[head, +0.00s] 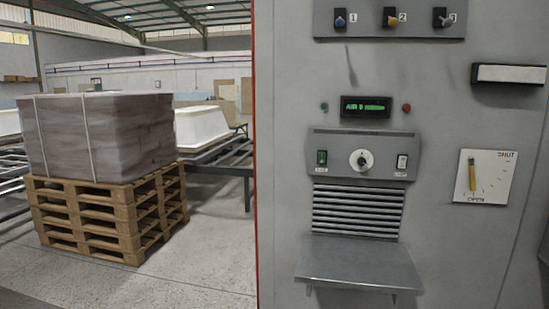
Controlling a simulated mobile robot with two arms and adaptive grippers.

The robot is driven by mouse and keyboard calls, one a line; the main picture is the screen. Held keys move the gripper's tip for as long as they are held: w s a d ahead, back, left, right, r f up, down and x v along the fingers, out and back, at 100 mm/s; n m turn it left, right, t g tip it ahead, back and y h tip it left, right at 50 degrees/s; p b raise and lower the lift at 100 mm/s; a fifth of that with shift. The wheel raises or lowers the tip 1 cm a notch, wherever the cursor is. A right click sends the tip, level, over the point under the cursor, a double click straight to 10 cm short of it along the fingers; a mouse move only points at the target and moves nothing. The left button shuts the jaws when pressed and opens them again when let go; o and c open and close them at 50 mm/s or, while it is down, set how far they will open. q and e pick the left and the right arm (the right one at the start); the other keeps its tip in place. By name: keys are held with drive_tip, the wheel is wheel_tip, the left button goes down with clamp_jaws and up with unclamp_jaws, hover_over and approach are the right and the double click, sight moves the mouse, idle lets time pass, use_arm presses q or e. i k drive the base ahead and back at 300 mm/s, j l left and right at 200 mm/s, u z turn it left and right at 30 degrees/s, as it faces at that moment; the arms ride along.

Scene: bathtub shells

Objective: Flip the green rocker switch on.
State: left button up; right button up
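The green rocker switch (322,157) is on the left of a grey sloped control panel (338,143) on the front of a large grey cabinet (430,240). A small label is under it, too small to read. I cannot tell which way the rocker is tipped. A white round knob (361,160) is in the middle of the panel, and a white rocker switch (402,162) is on the right. Neither of my grippers shows in the head view.
Above the panel is a display (366,107) with green text. A metal shelf (358,265) juts out below the vent slats (357,211). A yellow lever (472,177) and a black-framed handle (508,74) are at right. Wrapped goods (95,135) stand on pallets (95,225) at left.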

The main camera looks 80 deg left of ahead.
sight(321, 156)
drive_tip(key=u, duration=2.3)
drive_tip(key=k+u, duration=0.1)
drive_tip(key=k+j, duration=0.2)
drive_tip(key=j+z, duration=0.25)
drive_tip(key=j, duration=0.55)
drive_tip(key=j+z, duration=0.25)
drive_tip(key=j, duration=0.5)
